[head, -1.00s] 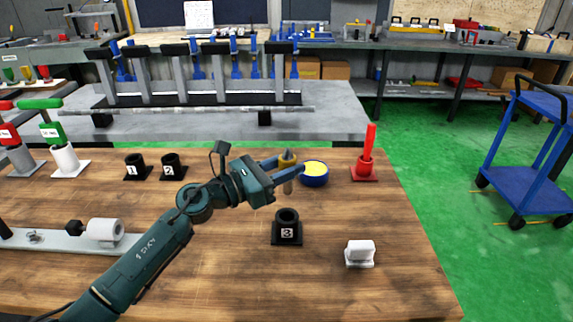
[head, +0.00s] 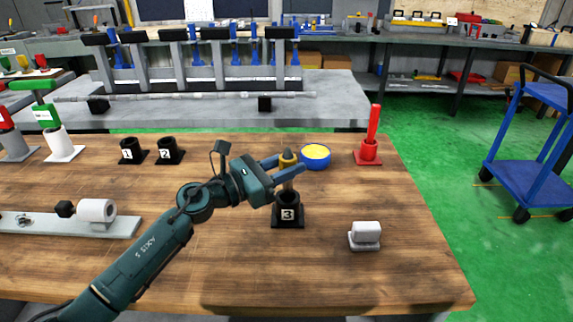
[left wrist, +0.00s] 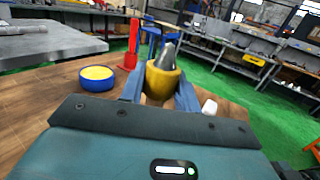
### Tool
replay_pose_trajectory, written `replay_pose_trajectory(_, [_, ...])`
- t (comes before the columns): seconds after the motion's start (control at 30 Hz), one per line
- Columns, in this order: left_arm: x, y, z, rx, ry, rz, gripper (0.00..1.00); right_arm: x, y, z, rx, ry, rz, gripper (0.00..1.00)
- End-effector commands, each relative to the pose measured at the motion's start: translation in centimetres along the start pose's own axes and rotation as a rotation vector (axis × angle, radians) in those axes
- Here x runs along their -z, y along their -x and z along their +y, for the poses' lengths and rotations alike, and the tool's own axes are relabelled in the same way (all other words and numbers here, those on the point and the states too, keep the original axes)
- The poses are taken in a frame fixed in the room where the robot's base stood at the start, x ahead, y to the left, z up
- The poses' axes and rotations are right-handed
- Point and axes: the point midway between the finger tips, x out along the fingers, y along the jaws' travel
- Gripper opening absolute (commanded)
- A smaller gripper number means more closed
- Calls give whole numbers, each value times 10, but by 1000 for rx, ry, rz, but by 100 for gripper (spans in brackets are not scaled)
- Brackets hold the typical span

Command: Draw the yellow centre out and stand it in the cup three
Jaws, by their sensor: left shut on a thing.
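The yellow centre (head: 287,162) has a yellow collar, a grey pointed tip up and a shank down. My left gripper (head: 289,172) is shut on it and holds it about upright. In the left wrist view the yellow centre (left wrist: 163,80) stands between the fingers, its grey tip on top. Cup three (head: 288,213) is a black cup on a square base, marked 3, directly below the gripper in the head view. The shank's lower end shows at the cup's mouth; I cannot tell whether it is inside. My right gripper is not in view.
A blue bowl with yellow filling (head: 316,156) stands close behind the gripper. A red holder (head: 368,150) is at the back right, a white block (head: 365,235) at the front right. Black cups one (head: 132,151) and two (head: 170,151) stand left.

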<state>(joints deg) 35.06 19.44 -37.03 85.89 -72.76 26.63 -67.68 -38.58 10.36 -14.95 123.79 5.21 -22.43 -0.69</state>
Motion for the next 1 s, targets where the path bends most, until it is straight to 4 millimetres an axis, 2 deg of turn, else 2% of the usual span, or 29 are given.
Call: replay_pose_trajectory(1.0, [-3, 0, 0, 0, -2, -4, 0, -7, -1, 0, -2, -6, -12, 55])
